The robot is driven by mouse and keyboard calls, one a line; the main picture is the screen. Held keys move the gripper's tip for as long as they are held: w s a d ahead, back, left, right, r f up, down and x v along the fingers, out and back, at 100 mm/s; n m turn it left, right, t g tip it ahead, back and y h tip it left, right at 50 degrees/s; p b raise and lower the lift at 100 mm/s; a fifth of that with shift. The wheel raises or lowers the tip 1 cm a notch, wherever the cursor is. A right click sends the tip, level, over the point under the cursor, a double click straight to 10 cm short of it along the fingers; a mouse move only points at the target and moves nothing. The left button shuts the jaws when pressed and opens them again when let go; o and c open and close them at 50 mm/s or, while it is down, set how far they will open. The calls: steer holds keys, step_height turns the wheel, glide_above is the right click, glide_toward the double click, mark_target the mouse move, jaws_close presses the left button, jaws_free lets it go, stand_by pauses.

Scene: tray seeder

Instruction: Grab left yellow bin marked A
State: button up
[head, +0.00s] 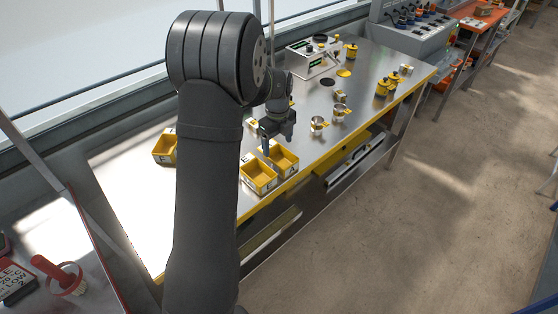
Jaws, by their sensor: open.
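Several small yellow bins are on the metal table. One yellow bin (162,156) stands at the far left, partly hidden behind my arm. Two more are close together right of my arm: a front-left bin (258,188) and a back-right bin (291,168).
The steel table (210,270) has a yellow front edge. Small metal cups (318,126) and yellow-black containers (382,88) stand to the right of my gripper. A device (312,58) stands at the back. Bare table lies around the far-left bin.

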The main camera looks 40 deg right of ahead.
glide_above(279, 164)
step_height(279, 164, down, 4)
steer(key=shift+f, duration=0.65)
steer(key=c, duration=0.8)
steer(key=shift+r, duration=0.1)
